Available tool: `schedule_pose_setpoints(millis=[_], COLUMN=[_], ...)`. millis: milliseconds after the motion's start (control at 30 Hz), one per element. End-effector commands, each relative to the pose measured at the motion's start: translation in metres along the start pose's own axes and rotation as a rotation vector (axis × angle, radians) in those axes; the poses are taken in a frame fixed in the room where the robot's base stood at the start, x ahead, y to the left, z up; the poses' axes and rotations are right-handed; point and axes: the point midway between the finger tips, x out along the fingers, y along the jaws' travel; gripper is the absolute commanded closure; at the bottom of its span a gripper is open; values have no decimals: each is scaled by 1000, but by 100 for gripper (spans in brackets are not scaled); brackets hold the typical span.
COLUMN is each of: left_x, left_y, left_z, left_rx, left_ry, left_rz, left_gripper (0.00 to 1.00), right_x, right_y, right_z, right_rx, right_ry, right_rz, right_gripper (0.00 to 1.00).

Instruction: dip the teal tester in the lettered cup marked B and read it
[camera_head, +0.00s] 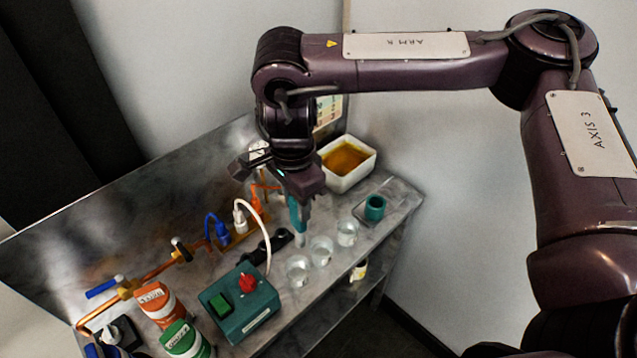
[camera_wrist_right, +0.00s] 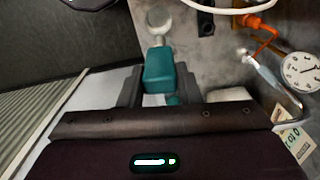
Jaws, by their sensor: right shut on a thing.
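The teal tester (camera_head: 297,213) is held in my right gripper (camera_head: 296,196), pointing down with its pale tip (camera_head: 300,240) lowest. The wrist view shows the teal tester body (camera_wrist_right: 158,72) between the two fingers of the gripper (camera_wrist_right: 158,88). Three clear cups stand in a row on the bench: a near cup (camera_head: 298,271), a middle cup (camera_head: 321,251) and a far cup (camera_head: 347,233). The tip appears close behind the row; whether it touches anything is unclear. I cannot read letters on the cups. My left gripper is not in view.
A teal holder (camera_head: 375,208) sits on a small tray at the right. A white bin (camera_head: 355,176) of amber liquid stands behind it. A teal switch box (camera_head: 243,308) with a red knob is near the cups. Copper pipe with plugs and cables (camera_head: 240,220) runs along the back.

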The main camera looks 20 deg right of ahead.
Motion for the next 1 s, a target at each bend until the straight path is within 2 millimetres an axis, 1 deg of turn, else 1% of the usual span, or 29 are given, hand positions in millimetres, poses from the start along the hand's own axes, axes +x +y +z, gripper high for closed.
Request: schedule_pose_setpoints(millis=[33,100,233,333,467,800,1000], left_x=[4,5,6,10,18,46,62], left_y=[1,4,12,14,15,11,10], left_z=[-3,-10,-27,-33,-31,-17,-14], left_rx=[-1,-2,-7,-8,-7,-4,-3], left_ry=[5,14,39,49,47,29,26], left_rz=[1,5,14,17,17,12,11], left_gripper=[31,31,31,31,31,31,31], right_x=[6,7,10,14,22,48,63], right_y=[0,0,0,0,0,0,0], right_z=[4,8,10,10,10,10,10], right_rx=[-30,-58,-76,-75,-74,-72,-72], right_ry=[-3,-6,-7,-7,-7,-7,-7], right_rz=[0,-1,-2,-1,-1,-1,-1], right_gripper=[100,100,100,100,100,100,100])
